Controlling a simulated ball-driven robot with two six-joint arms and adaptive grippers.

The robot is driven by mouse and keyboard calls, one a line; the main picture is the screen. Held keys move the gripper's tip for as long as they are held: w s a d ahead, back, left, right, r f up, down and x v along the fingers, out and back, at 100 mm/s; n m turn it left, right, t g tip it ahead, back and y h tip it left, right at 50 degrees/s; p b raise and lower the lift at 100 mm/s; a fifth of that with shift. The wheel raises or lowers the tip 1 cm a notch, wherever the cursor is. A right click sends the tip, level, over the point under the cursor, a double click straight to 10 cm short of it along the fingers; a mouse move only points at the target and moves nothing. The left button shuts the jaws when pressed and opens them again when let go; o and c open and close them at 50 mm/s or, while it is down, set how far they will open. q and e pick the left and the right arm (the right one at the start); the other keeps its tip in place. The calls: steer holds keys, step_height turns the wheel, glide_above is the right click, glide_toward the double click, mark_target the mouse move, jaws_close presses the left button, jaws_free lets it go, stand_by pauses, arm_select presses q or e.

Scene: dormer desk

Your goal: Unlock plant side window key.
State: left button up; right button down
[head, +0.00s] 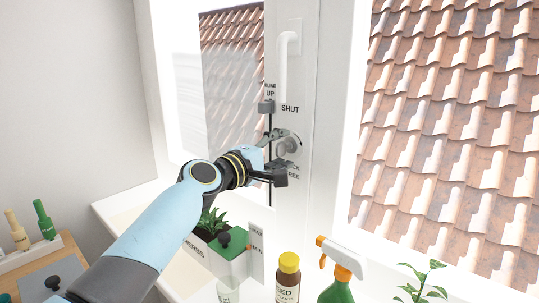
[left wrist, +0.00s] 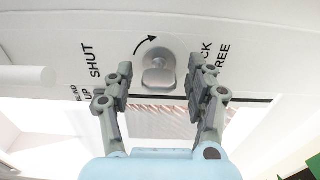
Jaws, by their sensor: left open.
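The window key (head: 291,146) is a round grey-white knob on the white window post. In the left wrist view the key (left wrist: 158,76) shows a raised grip, with a curved black arrow above it and the words SHUT and partly hidden lettering ending in CK and REE on either side. My left gripper (head: 278,158) is open in front of the post. In the left wrist view its fingers (left wrist: 161,80) stand on either side of the key, with visible gaps. In the head view the gripper covers part of the key and its lettering. My right gripper is not in view.
A white window handle (head: 285,62) and a grey blind slider (head: 266,107) are on the post above. Below stand a HERBS planter (head: 196,250), a yellow-capped bottle (head: 288,277), a spray bottle (head: 338,275) and a leafy plant (head: 425,280).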

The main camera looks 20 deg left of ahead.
arm_select(q)
steer(key=v, duration=1.1)
steer(key=shift+s, duration=0.35)
